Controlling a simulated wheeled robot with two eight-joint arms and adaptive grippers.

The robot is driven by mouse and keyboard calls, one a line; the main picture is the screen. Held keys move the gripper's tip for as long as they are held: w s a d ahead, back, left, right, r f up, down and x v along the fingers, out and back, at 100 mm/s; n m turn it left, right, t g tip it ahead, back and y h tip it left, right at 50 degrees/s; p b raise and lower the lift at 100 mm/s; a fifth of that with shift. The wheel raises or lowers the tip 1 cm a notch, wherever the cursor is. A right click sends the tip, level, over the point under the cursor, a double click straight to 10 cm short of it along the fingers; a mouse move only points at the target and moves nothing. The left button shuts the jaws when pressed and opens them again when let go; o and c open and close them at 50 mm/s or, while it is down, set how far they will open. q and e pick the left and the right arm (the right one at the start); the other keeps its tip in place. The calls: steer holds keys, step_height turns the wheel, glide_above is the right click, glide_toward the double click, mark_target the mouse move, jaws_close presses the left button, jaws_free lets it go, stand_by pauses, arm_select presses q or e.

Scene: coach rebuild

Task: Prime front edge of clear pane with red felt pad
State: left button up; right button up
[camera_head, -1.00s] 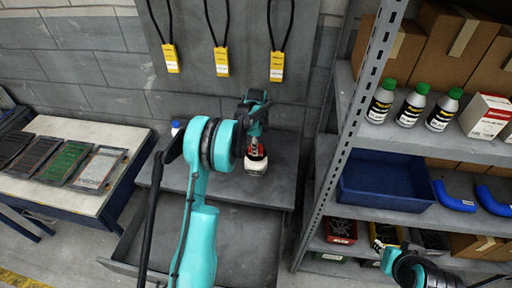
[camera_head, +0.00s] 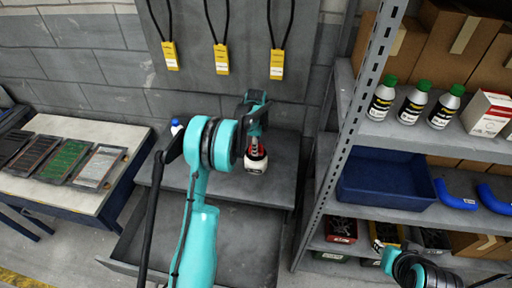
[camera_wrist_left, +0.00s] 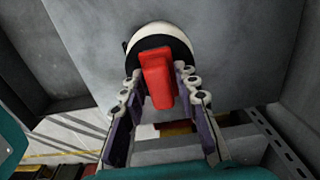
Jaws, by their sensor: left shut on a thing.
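My left gripper (camera_head: 256,140) is over the grey bench in the head view. In the left wrist view its two fingers (camera_wrist_left: 158,100) are shut on a red block-shaped part (camera_wrist_left: 157,78), which looks like the red felt pad. A round white and black body (camera_wrist_left: 160,40) sits right behind the red part and seems joined to it. In the head view this white body (camera_head: 256,164) hangs below the fingers; I cannot tell whether it touches the bench. I cannot make out a clear pane for certain. Part of my right arm shows at bottom right, without its gripper.
A grey bench (camera_head: 277,183) has an open drawer (camera_head: 245,240) below. Framed panels (camera_head: 65,160) lie on the left table. The right shelf holds green-capped bottles (camera_head: 412,103), a blue bin (camera_head: 385,180) and boxes. Yellow-tagged loops (camera_head: 221,60) hang behind. A blue-capped item (camera_head: 176,126) is partly hidden.

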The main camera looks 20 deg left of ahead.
arm_select(q)
steer(key=shift+r, duration=0.1)
stand_by(0.3)
steer(key=shift+r+p, duration=1.75)
steer(key=shift+r, duration=1.7)
steer(key=shift+f, duration=0.1)
